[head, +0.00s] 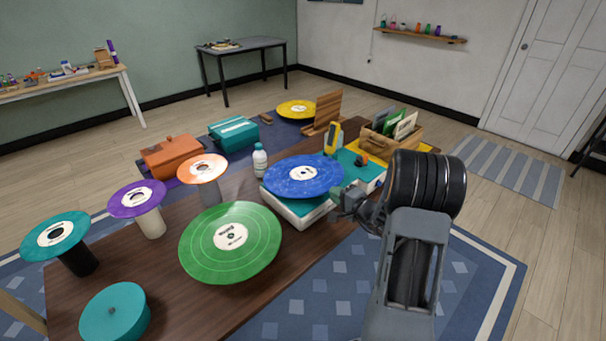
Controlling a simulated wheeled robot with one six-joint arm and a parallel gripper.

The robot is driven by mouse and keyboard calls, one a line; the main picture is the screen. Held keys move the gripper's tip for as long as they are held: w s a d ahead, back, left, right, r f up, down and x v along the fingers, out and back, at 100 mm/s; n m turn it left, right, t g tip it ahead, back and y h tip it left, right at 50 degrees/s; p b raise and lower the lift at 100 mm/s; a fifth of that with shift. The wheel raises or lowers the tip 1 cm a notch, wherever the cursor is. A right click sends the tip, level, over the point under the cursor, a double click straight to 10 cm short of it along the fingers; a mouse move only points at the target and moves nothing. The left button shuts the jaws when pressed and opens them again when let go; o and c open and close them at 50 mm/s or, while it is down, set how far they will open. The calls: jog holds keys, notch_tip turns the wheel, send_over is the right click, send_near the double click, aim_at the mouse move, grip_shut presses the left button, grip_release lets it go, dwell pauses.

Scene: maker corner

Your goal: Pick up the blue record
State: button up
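The blue record (285,178) has a white centre label and lies over a white-sided player or box (300,211) near the middle of the table. Its near right rim is close to my gripper (343,200), which comes in from the right on my grey and black arm. The gripper is small and partly hidden by the arm. I cannot tell whether its fingers touch the record, or whether they are open or shut.
On the wooden table (215,305), a large green record (222,240) stands in front left of the blue one. A white bottle (260,160), yellow device (332,138) and record crate (382,146) stand behind. Smaller orange (190,169), purple (123,205) and teal (38,239) discs sit on stands leftward.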

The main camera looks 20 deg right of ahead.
aim_at(323, 186)
jog(key=shift+p+x, duration=0.7)
jog(key=shift+x, duration=2.6)
jog(key=shift+c, duration=0.4)
grip_shut()
